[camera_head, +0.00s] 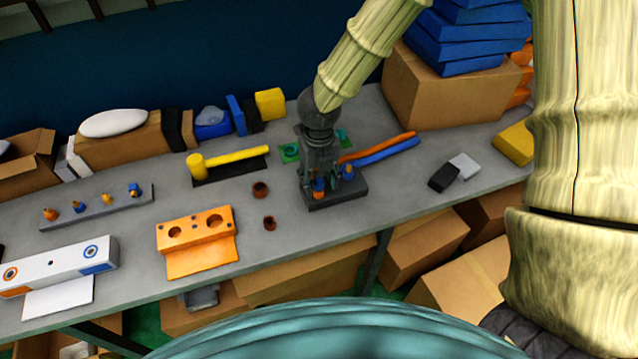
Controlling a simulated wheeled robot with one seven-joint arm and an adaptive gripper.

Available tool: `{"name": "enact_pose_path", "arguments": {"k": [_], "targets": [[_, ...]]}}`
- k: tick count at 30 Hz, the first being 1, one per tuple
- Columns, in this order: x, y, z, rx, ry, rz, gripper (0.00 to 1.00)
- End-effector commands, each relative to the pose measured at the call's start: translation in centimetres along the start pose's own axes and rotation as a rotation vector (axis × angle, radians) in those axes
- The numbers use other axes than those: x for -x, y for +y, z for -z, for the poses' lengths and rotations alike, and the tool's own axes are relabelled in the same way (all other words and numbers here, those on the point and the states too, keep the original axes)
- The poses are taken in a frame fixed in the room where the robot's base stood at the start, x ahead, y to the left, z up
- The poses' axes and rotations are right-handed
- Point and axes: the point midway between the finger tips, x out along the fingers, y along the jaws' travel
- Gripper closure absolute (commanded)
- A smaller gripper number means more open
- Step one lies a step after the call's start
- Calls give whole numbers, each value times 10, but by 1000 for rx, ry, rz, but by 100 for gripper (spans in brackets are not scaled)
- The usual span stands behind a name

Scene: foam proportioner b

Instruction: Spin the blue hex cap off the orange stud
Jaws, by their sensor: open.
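My gripper (331,186) points down over a dark block (340,197) on the grey bench, and its jaws are open. Small orange (319,188) and blue (348,173) parts stand on that block, close around the fingertips. The fingers partly hide them, so I cannot tell which is the blue hex cap on the orange stud, or whether a finger touches it. A grey rail (113,207) at the left also carries small orange and blue fittings, including a blue one (134,189) at its right end.
An orange block with holes (197,229), a white block (55,265) and two small brown rings (260,190) lie left of my gripper. A yellow mallet (235,157) and orange and blue tubes (385,149) lie behind.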

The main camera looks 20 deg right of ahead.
Motion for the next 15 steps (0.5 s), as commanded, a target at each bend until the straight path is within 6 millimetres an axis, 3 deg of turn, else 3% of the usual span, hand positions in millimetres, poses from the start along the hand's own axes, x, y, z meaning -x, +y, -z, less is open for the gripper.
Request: {"name": "enact_pose_path", "arguments": {"k": [5, 15], "targets": [[17, 0, -1, 0, -3, -1, 51], [75, 0, -1, -1, -3, -1, 51]]}}
